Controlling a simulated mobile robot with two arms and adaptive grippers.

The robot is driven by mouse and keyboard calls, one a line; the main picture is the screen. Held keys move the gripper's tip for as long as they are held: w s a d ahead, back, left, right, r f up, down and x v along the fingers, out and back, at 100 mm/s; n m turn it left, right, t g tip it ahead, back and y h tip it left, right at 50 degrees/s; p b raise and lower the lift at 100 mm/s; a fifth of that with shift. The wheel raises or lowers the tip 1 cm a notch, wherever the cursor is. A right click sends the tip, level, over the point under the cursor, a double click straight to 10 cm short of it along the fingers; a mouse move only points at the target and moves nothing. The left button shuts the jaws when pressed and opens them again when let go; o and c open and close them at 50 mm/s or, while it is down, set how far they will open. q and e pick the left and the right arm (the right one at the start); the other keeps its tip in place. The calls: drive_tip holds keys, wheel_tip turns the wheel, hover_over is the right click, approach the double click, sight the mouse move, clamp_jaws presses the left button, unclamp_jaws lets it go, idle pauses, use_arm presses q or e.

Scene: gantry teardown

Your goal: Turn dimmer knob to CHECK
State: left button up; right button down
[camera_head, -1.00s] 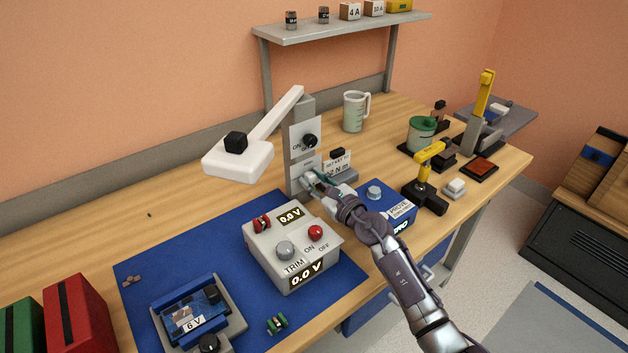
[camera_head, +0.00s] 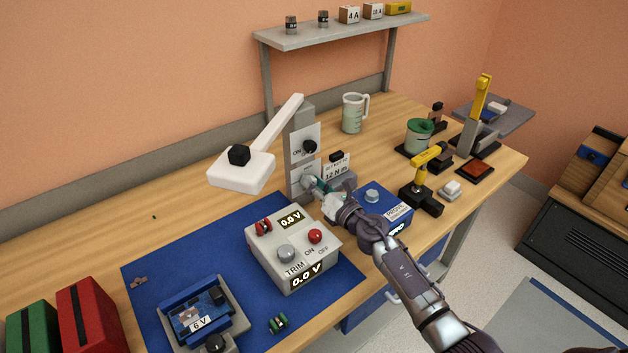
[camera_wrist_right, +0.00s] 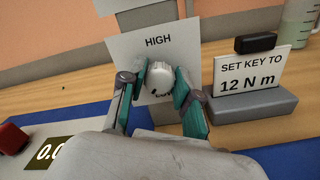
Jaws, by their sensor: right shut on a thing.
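The dimmer knob (camera_wrist_right: 159,80) is a pale round knob on a white plate (camera_wrist_right: 208,50) reading "HIGH" in the right wrist view. Any other marks on the plate are hidden. The plate sits low on the grey lamp post (camera_head: 293,168) in the head view. My right gripper (camera_wrist_right: 160,90) has its teal fingers on both sides of the knob and is shut on it. In the head view my right gripper (camera_head: 318,186) reaches the post, and its fingers hide most of the knob. My left gripper is not in view.
A black switch (camera_head: 310,146) sits above on the post. A "SET KEY TO 12 N m" sign (camera_wrist_right: 250,72) stands just right of the gripper. A grey supply box (camera_head: 293,248) reading 0.0 V and a blue box (camera_head: 384,203) stand close by in front.

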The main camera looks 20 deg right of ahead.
drive_tip(key=shift+d+f+m+p, duration=0.1)
drive_tip(key=shift+m+p, duration=1.2)
drive_tip(key=shift+m, duration=3.7)
drive_tip(key=c, duration=0.8)
unclamp_jaws()
drive_tip(key=v, duration=1.2)
